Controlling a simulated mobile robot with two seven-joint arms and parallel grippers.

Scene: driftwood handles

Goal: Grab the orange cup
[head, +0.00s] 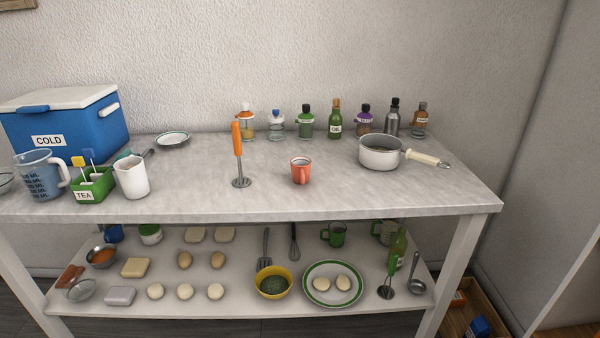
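The orange cup (301,171) stands upright on the grey table top (340,198), a little right of the middle. It is small, orange-red, with its handle facing the front. Nothing touches it. Neither of my grippers shows in the head view.
Left of the cup a masher (239,155) with an orange handle stands upright. A saucepan (381,153) is to the right, and several bottles (335,119) line the back. A white mug (132,177) and blue cooler (65,128) are at left. The table front before the cup is clear.

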